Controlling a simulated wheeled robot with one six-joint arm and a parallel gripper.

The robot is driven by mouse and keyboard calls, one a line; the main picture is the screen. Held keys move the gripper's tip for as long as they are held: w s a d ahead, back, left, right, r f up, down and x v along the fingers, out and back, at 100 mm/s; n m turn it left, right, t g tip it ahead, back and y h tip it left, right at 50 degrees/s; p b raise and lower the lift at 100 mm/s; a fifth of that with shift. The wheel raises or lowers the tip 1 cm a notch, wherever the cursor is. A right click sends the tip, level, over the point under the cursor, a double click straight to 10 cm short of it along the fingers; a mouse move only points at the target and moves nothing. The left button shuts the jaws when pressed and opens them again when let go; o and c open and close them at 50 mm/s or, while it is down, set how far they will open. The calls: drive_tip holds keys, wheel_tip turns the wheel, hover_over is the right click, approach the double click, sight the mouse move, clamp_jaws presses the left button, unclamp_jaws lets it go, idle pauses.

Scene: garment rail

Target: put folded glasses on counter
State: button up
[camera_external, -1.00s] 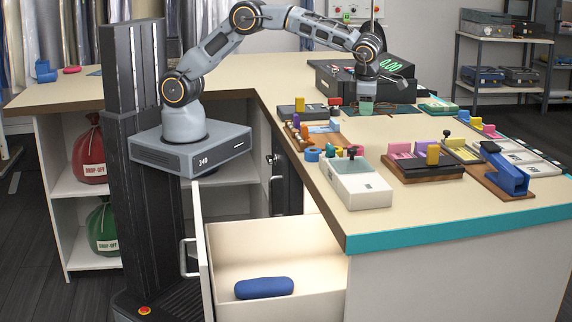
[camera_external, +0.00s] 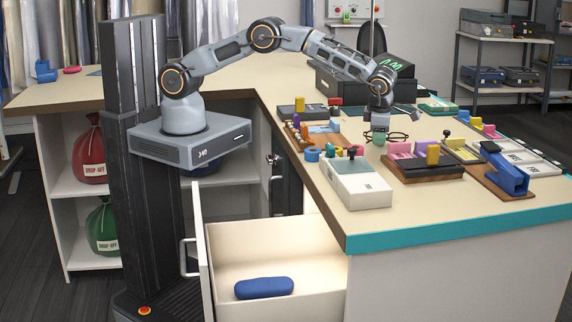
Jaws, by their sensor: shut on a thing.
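The dark-rimmed glasses (camera_external: 399,136) are at my gripper (camera_external: 379,137), just above or on the beige counter (camera_external: 290,82). Their rims show on both sides of the fingertips. My gripper points down and is shut on the glasses, near their middle. The fingers hide that middle part. I cannot tell whether the temples are folded, or whether the glasses touch the counter.
A white box device (camera_external: 357,184) and a wooden tray with pink and yellow blocks (camera_external: 425,162) stand near the gripper. A blue stapler-like tool (camera_external: 505,170) is at the right. Below, an open drawer (camera_external: 275,240) holds a blue case (camera_external: 263,288).

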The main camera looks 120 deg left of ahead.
drive_tip(key=shift+f, duration=0.15)
drive_tip(key=o, duration=0.9)
drive_tip(key=s+d+r+n+t+b, duration=0.15)
drive_tip(key=d+r+n, duration=0.3)
drive_tip(key=r, duration=0.55)
drive_tip(key=s+d+r+n, duration=0.25)
drive_tip(key=d+r, duration=0.25)
drive_tip(key=r, duration=0.5)
drive_tip(key=s+d+r+n+t+h, duration=0.1)
drive_tip(key=s+d+r+n+t, duration=0.1)
drive_tip(key=s+d+n, duration=0.5)
drive_tip(key=s+d+r+n+t+h, duration=0.1)
drive_tip(key=s+d+n, duration=0.1)
drive_tip(key=s+n, duration=0.8)
drive_tip(key=s+d+f+n, duration=0.1)
drive_tip(key=s+f+n, duration=0.1)
drive_tip(key=s, duration=0.3)
drive_tip(key=s+d+f+n+t+h, duration=0.1)
drive_tip(key=s+d+f+n, duration=0.1)
drive_tip(key=s+n, duration=0.3)
drive_tip(key=shift+s+f+n, duration=0.3)
drive_tip(key=shift+s+f, duration=0.15)
drive_tip(key=shift+f, duration=0.15)
